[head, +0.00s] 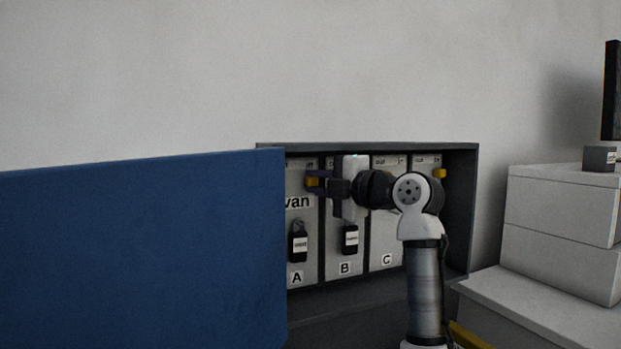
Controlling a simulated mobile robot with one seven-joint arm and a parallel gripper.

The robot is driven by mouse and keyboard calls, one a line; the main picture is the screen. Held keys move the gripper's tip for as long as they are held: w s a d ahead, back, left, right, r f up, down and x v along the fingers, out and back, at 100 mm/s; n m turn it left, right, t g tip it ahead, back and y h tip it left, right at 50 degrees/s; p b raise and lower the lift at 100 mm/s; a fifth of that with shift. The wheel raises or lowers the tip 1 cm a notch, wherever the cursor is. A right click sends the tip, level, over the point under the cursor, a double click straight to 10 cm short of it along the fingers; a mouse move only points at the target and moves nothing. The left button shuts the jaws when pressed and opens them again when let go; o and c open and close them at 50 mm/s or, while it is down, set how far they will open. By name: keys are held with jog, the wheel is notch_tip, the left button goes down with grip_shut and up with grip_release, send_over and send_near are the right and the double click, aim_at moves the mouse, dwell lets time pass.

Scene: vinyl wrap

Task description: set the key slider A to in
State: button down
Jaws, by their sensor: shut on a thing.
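The key slider A (312,182), a small yellow piece, shows near the top right of the panel marked A (297,277). My gripper (322,186) reaches in from the right across panels C and B, and its dark fingers are shut on the slider. The fingers and a white part of my gripper hide some of the slider and the upper part of panel B. The small labels at the top of panel A are too small and partly covered to read, so I cannot tell the slider's setting.
A blue door or panel (140,255) stands close on the left, over the cabinet's left edge. Another yellow slider (440,173) is at the right. White drawers (565,215) stand right of the grey cabinet (370,147).

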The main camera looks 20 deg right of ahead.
jog(key=shift+d, duration=0.15)
jog(key=c, duration=1.3)
grip_release()
jog(key=shift+d, duration=0.15)
jog(key=shift+c, duration=0.2)
jog(key=shift+o, duration=0.3)
jog(key=shift+s, duration=0.1)
jog(key=b+v, duration=0.4)
jog(key=v, duration=0.9)
jog(key=shift+s, duration=0.35)
